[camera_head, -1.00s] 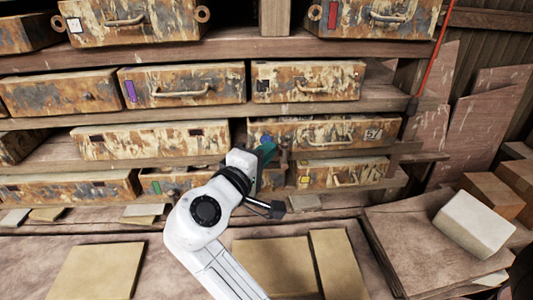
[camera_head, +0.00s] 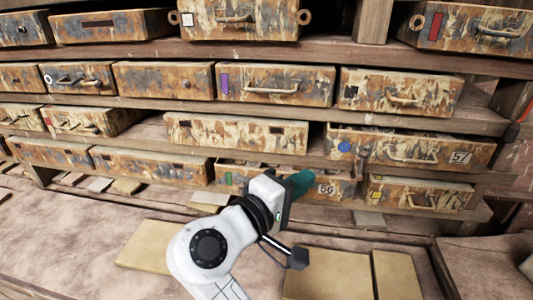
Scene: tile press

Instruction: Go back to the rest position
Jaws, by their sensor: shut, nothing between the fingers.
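My white arm reaches up from the bottom of the head view. My gripper (camera_head: 300,183), with teal fingers, is at its end, pointing away toward the drawers. The fingers look shut and nothing shows in them. In the picture they overlap the front of the drawer marked 56 (camera_head: 326,189), partly hiding it. I cannot tell whether they touch it. A drawer marked 57 (camera_head: 425,155) with a blue spot is above and to the right. The drawer with a yellow mark (camera_head: 420,196) is below that one.
Shelves of rusty drawers fill the back, including a purple-marked drawer (camera_head: 275,84). Flat tan tiles lie on the bench: one at left (camera_head: 150,245), one at centre (camera_head: 325,275) and one at right (camera_head: 397,276). The bench at lower left (camera_head: 60,235) is largely clear.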

